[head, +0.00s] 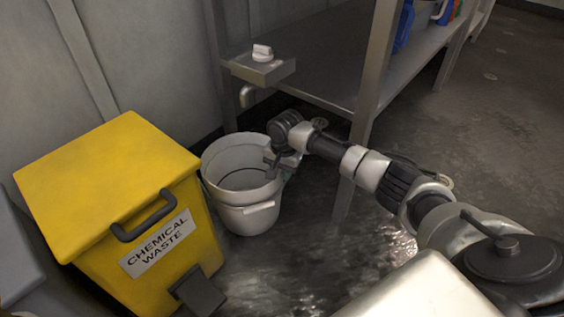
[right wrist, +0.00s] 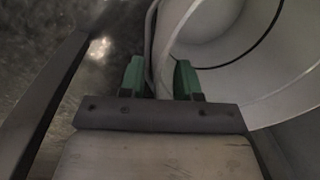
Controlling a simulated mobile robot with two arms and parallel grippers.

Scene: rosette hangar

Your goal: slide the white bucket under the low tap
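The white bucket (head: 250,217) stands upright on the wet floor, with a pale handle grip on its front. It looks empty. The low tap (head: 247,96) is a short bent spout below a grey box with a white knob, at the wall. In the head view the spout shows just above the bucket's far rim; I cannot tell if it is over the opening. My right gripper (head: 283,165) is at the bucket's right rim. In the right wrist view the bucket wall (right wrist: 165,50) runs between its green fingertips (right wrist: 160,80), which look closed on it. My left gripper is not in view.
A yellow chemical waste bin (head: 115,180) with a black handle and pedal stands close left of the bucket. A metal bench (head: 320,55) is behind, its front leg (head: 352,170) right of the bucket, near my right arm. The floor in front is clear and wet.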

